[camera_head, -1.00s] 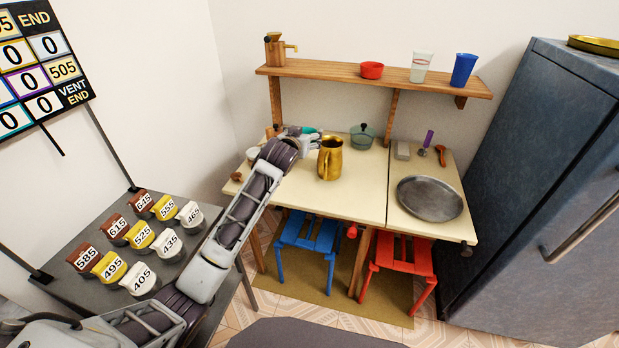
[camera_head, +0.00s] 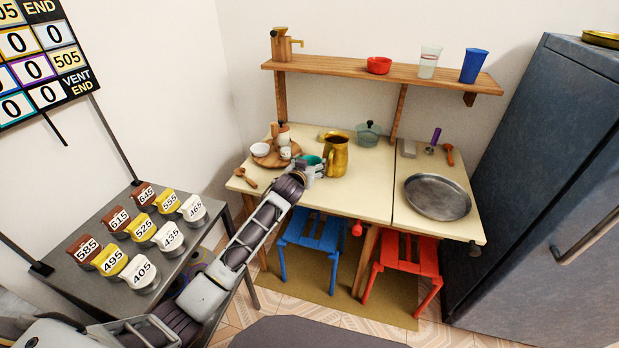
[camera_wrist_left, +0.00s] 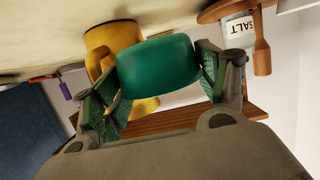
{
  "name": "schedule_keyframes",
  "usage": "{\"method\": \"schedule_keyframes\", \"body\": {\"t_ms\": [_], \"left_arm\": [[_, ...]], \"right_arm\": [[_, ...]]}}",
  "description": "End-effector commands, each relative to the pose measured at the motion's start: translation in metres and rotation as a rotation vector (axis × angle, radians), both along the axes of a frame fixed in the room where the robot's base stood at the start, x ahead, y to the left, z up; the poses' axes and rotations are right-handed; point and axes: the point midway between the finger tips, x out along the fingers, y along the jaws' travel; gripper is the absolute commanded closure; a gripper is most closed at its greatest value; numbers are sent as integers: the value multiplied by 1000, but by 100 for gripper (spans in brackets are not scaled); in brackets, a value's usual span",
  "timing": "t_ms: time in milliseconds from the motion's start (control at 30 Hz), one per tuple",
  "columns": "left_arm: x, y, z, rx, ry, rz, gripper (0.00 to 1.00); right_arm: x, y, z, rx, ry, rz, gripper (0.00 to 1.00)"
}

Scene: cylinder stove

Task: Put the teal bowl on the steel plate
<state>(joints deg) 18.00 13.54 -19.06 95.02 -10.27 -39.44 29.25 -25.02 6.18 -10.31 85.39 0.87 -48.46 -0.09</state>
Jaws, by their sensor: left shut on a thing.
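The teal bowl (camera_wrist_left: 158,66) is between the two fingers of my left gripper (camera_wrist_left: 160,85) in the left wrist view, and the gripper is shut on it. In the head view my left gripper (camera_head: 312,170) is over the near part of the cream table, left of the brass pitcher. Only a small part of the teal bowl (camera_head: 311,160) shows there, partly hidden by the gripper. The steel plate (camera_head: 437,197) is a round grey dish lying on the right-hand table section, empty, well right of my gripper. My right gripper is not in view.
The brass pitcher (camera_head: 336,158) stands just right of the bowl. A lidded glass pot (camera_head: 368,133) is behind it. A round wooden board (camera_head: 266,157) with a white cup and jars is to the left. Table between pitcher and plate is clear.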

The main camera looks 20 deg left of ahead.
Motion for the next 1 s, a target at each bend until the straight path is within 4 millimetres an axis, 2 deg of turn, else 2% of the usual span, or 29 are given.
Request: {"method": "schedule_keyframes", "body": {"t_ms": [467,667,800,1000], "left_arm": [[0,0,-6,0,-1,0,50],[0,0,-22,0,1,0,50],[0,0,-37,1,1,1,50],[0,0,-47,0,-2,0,50]], "right_arm": [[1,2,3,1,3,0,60],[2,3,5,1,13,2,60],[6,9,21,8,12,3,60],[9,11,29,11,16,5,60]]}}
